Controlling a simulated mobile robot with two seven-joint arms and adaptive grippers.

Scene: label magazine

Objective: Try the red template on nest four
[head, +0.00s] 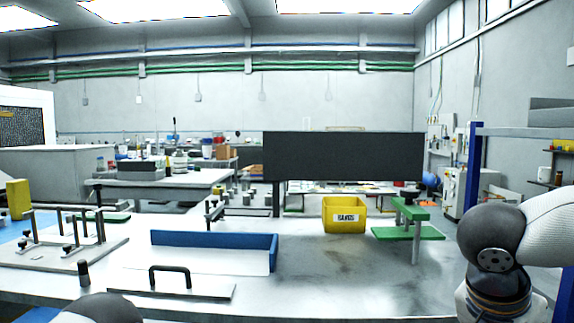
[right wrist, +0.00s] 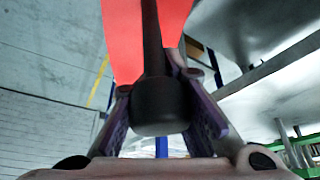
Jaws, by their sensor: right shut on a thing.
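In the right wrist view my right gripper (right wrist: 160,112) is shut on the black handle (right wrist: 158,104) of the red template (right wrist: 122,40). The template's red plate lies beyond the fingers and runs out of the top of the picture. A board with upright pins (head: 70,251) lies on the table at the left. No nest numbers can be read, so I cannot tell which is nest four. My left gripper is out of view.
A blue-walled tray (head: 215,240) stands mid-table, with a black-handled plate (head: 185,291) in front. A yellow labelled bin (head: 344,214) and a green stand (head: 408,233) are further right. A blue post (head: 474,165) rises beside my right arm. The table's front right is clear.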

